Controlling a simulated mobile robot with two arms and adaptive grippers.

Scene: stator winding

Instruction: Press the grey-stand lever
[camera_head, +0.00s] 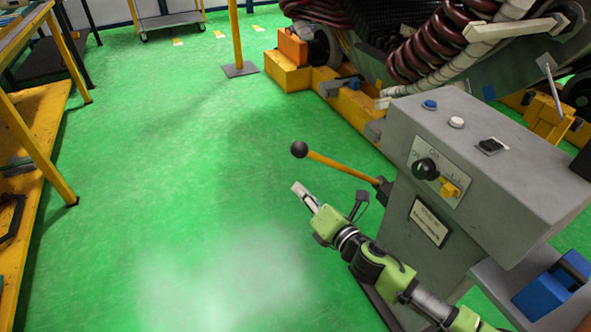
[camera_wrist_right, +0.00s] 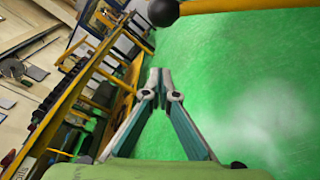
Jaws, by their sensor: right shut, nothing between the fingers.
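The grey stand (camera_head: 480,150) is at the right in the head view. Its lever (camera_head: 340,165) has an orange-yellow rod and sticks out to the left, tilted slightly up, ending in a black ball knob (camera_head: 299,149). My right gripper (camera_head: 297,187) is below the knob, apart from it in the picture, with its fingers shut and empty. In the right wrist view the shut fingers (camera_wrist_right: 159,75) point ahead, and the black knob (camera_wrist_right: 164,11) shows at the top edge, above the fingertips. My left gripper is not in view.
The stand's top has a blue button (camera_head: 430,104) and a white button (camera_head: 456,122); its sloped panel has a black knob (camera_head: 425,168). A machine with thick red-brown cables (camera_head: 425,50) stands behind. A yellow-framed bench (camera_head: 45,130) is at the left. Green floor between is clear.

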